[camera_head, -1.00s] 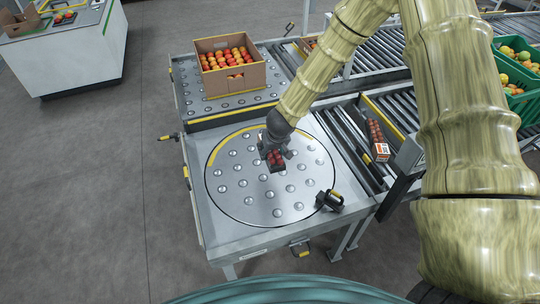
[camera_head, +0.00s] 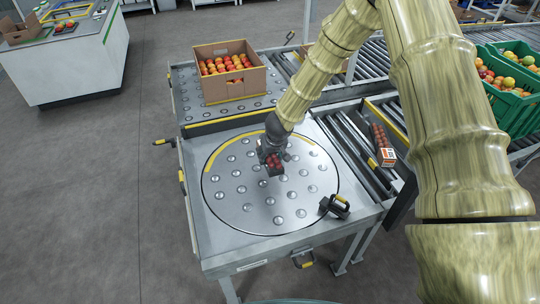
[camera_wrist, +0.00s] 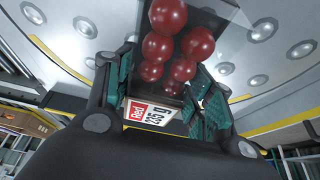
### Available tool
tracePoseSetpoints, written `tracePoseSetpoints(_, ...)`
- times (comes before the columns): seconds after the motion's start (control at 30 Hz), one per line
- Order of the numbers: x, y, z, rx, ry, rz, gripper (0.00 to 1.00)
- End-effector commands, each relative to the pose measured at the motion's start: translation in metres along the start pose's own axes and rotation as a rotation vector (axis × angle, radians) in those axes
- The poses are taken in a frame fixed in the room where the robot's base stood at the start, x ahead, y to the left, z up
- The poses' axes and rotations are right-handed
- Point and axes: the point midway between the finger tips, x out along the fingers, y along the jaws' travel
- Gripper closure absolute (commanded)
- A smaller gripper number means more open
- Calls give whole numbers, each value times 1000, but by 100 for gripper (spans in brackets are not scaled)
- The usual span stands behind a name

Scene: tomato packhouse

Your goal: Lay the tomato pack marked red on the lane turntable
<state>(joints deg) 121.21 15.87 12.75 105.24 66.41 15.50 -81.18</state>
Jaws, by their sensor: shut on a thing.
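The tomato pack (camera_wrist: 166,65) is a clear tray of red tomatoes with a white label reading "Red" and "235 g" in the wrist view. My gripper (camera_wrist: 160,100) is shut on it, with a teal-padded finger on each side. In the head view my gripper (camera_head: 271,158) holds the pack (camera_head: 274,168) over the middle of the lane turntable (camera_head: 238,208). The turntable is a round grey steel plate with several raised studs and a yellow arc at its far edge. I cannot tell whether the pack touches the plate.
Another tomato pack (camera_head: 382,146) lies on the roller lane (camera_head: 352,150) to the right. A cardboard box of tomatoes (camera_head: 229,92) stands behind the turntable. Green crates (camera_head: 508,108) stand far right.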

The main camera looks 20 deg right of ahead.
Motion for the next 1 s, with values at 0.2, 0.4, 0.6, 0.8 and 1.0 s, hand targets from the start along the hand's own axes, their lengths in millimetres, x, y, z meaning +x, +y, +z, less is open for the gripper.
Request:
tracePoseSetpoints(0.2,19,0,8,2,1,0,77)
tracePoseSetpoints(0.4,31,0,13,0,0,1,77)
tracePoseSetpoints(0.6,46,0,19,0,0,0,77)
tracePoseSetpoints(0.8,52,0,21,-1,1,0,77)
tracePoseSetpoints(1.0,52,0,21,0,1,0,77)
